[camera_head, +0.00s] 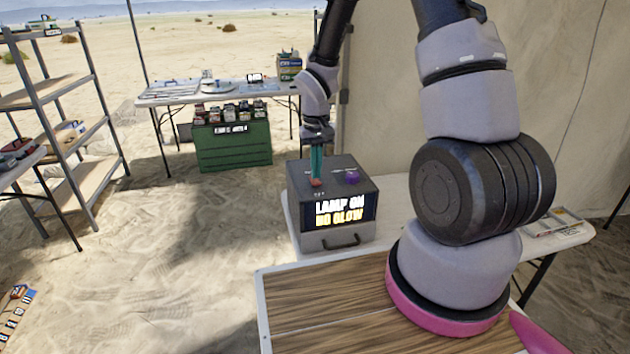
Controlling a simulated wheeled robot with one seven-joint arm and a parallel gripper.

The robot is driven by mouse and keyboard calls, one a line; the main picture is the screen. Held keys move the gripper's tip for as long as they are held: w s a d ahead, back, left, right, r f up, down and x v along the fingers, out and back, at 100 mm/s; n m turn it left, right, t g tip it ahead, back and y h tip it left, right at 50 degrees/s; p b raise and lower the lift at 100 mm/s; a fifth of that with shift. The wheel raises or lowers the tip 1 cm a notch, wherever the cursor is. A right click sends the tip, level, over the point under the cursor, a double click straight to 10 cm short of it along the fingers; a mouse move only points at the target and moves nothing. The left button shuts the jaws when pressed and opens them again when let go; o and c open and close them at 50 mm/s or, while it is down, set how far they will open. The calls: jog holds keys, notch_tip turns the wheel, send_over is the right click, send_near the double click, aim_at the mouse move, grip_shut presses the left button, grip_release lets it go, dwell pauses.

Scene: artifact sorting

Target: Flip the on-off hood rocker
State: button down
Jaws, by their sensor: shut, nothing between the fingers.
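The hood (337,240) is a dark grey box on a white table, with a lit front panel (339,211) reading "LAMP ON" in white and "NO GLOW" in yellow. My gripper (317,178) points straight down over the left part of the hood's top, its teal fingers shut and empty. A small red part (316,183) shows right at the fingertips; it looks like the rocker, but the fingers partly cover it. I cannot tell whether they touch it or which way it is tipped. A purple object (352,177) is on the top, right of the fingers.
My arm rises over the wood-topped table (330,315) in front. Behind stand a green crate (234,150) with several small containers on it and a white table (180,92) with tools. Metal shelves (60,100) stand at left. Sand between is open.

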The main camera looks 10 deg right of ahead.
jog(key=shift+f, duration=0.75)
dwell(0.3)
jog(key=shift+r, duration=3.55)
notch_tip(320, 180, up, 18)
jog(key=m+t, duration=0.2)
jog(key=t, duration=0.1)
send_over(317, 182)
jog(key=s+d, duration=0.4)
jog(key=s, duration=0.2)
jog(key=s+d+r+m+t+y, duration=0.1)
jog(key=s+r+t, duration=0.3)
jog(key=s+r, duration=0.6)
jog(key=shift+s+d+m+y, duration=0.3)
jog(key=shift+s+m+y, duration=0.25)
jog(key=shift+s, duration=0.55)
